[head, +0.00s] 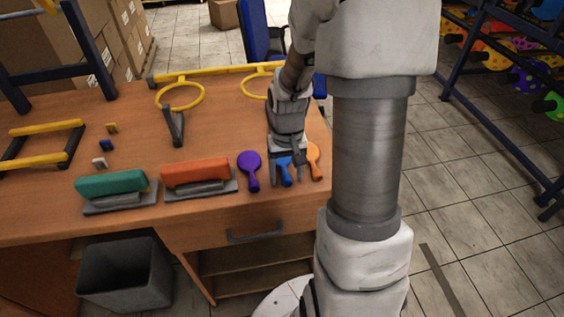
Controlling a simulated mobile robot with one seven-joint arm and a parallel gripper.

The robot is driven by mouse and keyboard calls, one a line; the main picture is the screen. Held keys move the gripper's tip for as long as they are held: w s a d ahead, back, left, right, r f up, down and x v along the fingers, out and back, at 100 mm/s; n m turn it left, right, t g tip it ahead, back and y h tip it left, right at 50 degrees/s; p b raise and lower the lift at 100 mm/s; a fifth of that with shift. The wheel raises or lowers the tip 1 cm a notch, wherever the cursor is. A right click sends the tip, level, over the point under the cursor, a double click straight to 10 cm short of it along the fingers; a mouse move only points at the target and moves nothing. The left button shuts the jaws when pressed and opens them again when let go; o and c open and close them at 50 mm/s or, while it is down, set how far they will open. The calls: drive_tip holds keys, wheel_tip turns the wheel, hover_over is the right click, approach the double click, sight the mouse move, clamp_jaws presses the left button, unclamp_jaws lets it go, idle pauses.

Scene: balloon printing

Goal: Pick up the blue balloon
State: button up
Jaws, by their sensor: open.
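The blue balloon (286,175) lies flat on the wooden table near its front edge, between a purple balloon (250,172) on its left and an orange balloon (315,163) on its right. My gripper (286,181) is open above the blue balloon, with one finger on each side of it in the picture. The hand hides the balloon's far part. I cannot tell how high the fingertips are above the table or whether they touch the balloon.
Green (110,186) and orange-red (195,172) blocks on grey bases stand to the left. Yellow rings (180,96) on a frame stand behind. A grey bin (126,272) is on the floor before the table (60,205). A rack with colourful balloons (527,80) is at right.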

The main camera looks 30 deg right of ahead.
clamp_jaws()
drive_tip(key=shift+r, duration=0.1)
